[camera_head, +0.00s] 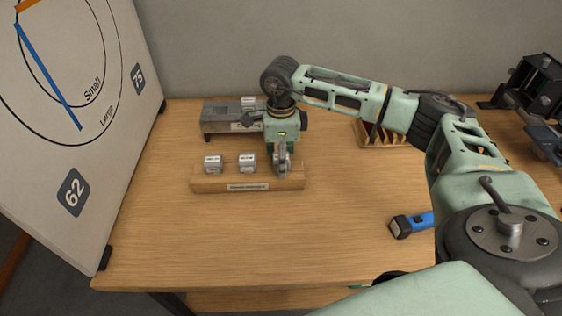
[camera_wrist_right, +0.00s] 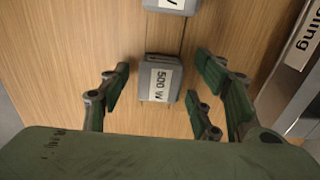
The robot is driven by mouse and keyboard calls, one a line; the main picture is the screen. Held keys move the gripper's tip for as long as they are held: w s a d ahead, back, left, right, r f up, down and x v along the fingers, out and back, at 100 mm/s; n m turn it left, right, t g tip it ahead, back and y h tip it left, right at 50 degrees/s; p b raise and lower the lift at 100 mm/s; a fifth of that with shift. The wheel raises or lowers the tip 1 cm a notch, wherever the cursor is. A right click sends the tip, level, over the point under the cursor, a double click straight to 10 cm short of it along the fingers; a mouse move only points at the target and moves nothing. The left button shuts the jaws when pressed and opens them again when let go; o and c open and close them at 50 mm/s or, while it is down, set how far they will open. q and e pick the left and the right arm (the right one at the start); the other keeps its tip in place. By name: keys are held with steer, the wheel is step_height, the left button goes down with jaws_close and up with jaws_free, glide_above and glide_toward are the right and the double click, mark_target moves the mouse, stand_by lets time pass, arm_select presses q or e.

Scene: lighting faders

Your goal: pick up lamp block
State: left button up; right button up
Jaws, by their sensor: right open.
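My right gripper (camera_head: 282,166) is open and points down over the right end of a wooden rack (camera_head: 220,184). In the right wrist view its fingers (camera_wrist_right: 157,76) stand on both sides of a grey lamp block with a white "500 W" label (camera_wrist_right: 170,82), with gaps between. In the head view my gripper hides most of that place. Two more lamp blocks, a left one (camera_head: 213,164) and a middle one (camera_head: 247,162), sit on the rack. One also shows at the top of the right wrist view (camera_wrist_right: 172,4). My left gripper is not in view.
A grey box (camera_head: 220,122) with a block (camera_head: 249,103) on it stands behind the rack. A wooden slotted holder (camera_head: 385,140) stands right of it. A blue flashlight (camera_head: 412,223) lies front right. A large dial board (camera_head: 75,110) is at left.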

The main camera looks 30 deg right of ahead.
steer(key=c, duration=1.1)
steer(key=shift+r, duration=0.1)
